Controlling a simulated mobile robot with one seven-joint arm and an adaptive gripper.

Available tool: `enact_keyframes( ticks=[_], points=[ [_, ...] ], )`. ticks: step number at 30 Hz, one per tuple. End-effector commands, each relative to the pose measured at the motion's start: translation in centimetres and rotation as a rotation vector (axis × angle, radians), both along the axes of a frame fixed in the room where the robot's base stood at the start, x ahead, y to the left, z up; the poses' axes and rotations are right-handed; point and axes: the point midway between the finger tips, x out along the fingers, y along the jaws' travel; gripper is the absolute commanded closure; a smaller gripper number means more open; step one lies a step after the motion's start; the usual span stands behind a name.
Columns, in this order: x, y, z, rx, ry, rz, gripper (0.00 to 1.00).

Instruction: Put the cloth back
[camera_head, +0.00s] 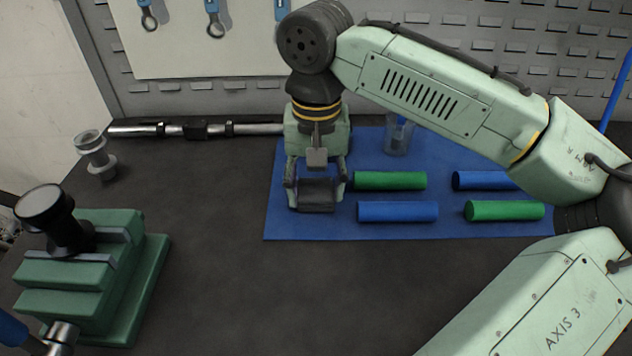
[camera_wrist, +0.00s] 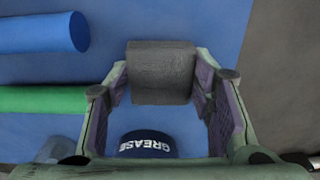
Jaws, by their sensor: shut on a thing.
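My gripper (camera_head: 316,180) points down over the left part of the blue mat (camera_head: 290,225). It is shut on a dark grey, block-shaped piece that looks like the folded cloth (camera_head: 317,196). In the wrist view the cloth (camera_wrist: 161,72) sits between the two fingers, near their tips. I cannot tell whether its underside touches the mat. A dark round tin marked GREASE (camera_wrist: 148,145) lies low in the wrist view, partly hidden by my gripper.
Green (camera_head: 390,180) and blue (camera_head: 398,211) cylinders lie on the mat right of my gripper. A clear cup (camera_head: 398,137) stands behind them. A metal bar (camera_head: 195,130) lies at the back left. A green vise-like fixture (camera_head: 100,275) stands front left. The dark bench between is clear.

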Motion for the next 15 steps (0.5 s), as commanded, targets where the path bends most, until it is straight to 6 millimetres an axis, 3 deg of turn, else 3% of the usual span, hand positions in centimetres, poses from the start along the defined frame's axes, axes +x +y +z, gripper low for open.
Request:
enact_keyframes(
  ticks=[9,10,15],
  points=[
    [-0.01,0.01,-0.38,0.001,0.0,0.0,0.77],
    [-0.01,0.0,-0.33,0.0,0.0,-0.001,0.5],
    [-0.01,0.0,-0.3,0.0,0.0,-0.001,0.38]
  ],
)
